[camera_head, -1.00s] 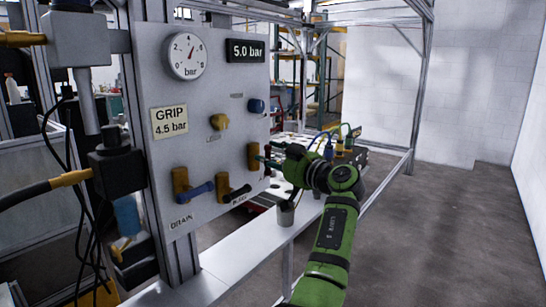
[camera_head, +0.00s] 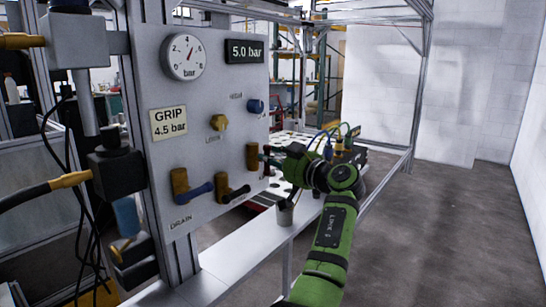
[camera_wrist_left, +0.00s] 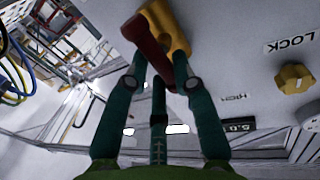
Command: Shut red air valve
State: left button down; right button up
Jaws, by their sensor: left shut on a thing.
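The red air valve has a brass body (camera_head: 253,157) on the right side of the grey panel and a red lever (camera_head: 266,164), mostly hidden behind my fingers in the head view. In the left wrist view the red lever (camera_wrist_left: 146,42) slants down from the brass body (camera_wrist_left: 168,24) at the top. My left gripper (camera_head: 270,157) reaches the lever from the right. In the left wrist view my left gripper (camera_wrist_left: 160,62) has a finger on each side of the lever and is shut on it. My right gripper is not in view.
The panel (camera_head: 215,140) also carries a gauge (camera_head: 183,57), a yellow knob (camera_head: 219,122), a blue knob (camera_head: 256,106), a blue-levered valve (camera_head: 190,185) and a black-levered valve (camera_head: 232,191). A grey beam (camera_head: 250,250) runs below. The floor on the right is clear.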

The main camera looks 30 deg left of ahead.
pick_arm(q)
jog(key=shift+f, duration=0.15)
jog(key=shift+w+f+m+g+h+p, duration=0.2)
jog(key=shift+m+g+p, duration=0.45)
jog(key=shift+m+p, duration=1.35)
jog(key=shift+w+f+m+g+h+p, duration=0.2)
jog(key=shift+m+g+p, duration=0.65)
jog(key=shift+m, duration=2.1)
jog(key=shift+s+f+m+g+h+p, duration=0.1)
jog(key=shift+f+m+g+h+p, duration=0.25)
jog(key=shift+m+p, duration=1.75)
jog(key=shift+m+b, duration=0.4)
jog(key=shift+m, duration=0.05)
jog(key=shift+w, duration=0.1)
jog(key=c, duration=1.1)
grip_release()
jog(key=shift+r, duration=0.15)
jog(key=shift+o, duration=0.2)
